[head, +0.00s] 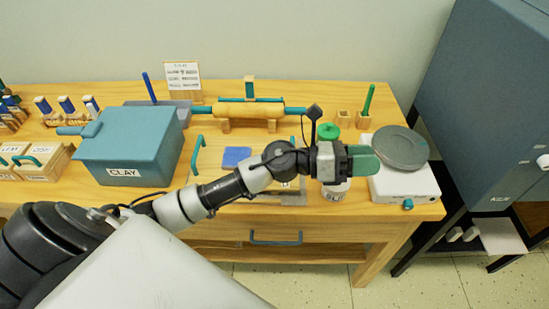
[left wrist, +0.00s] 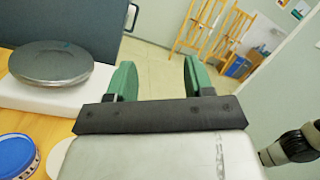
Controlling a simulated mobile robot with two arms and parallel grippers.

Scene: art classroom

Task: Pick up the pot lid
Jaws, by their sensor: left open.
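A round grey lid-like disc (head: 400,147) lies flat on a white box-shaped base (head: 405,185) at the table's right end. It also shows at the left of the left wrist view (left wrist: 50,62). I cannot tell for certain whether this disc is the pot lid. My left gripper (head: 370,160) is just left of the disc in the head view, pointing right and covering part of the base. In the left wrist view its green fingers (left wrist: 157,80) are apart with nothing between them. My right gripper is out of sight.
A white jar (head: 335,190) stands under my left gripper, partly hidden. A round green top (head: 329,131) is behind the gripper. A blue lid (left wrist: 15,155) shows in the left wrist view. A teal clay box (head: 130,147) stands left; a large blue-grey cabinet (head: 490,110) stands right.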

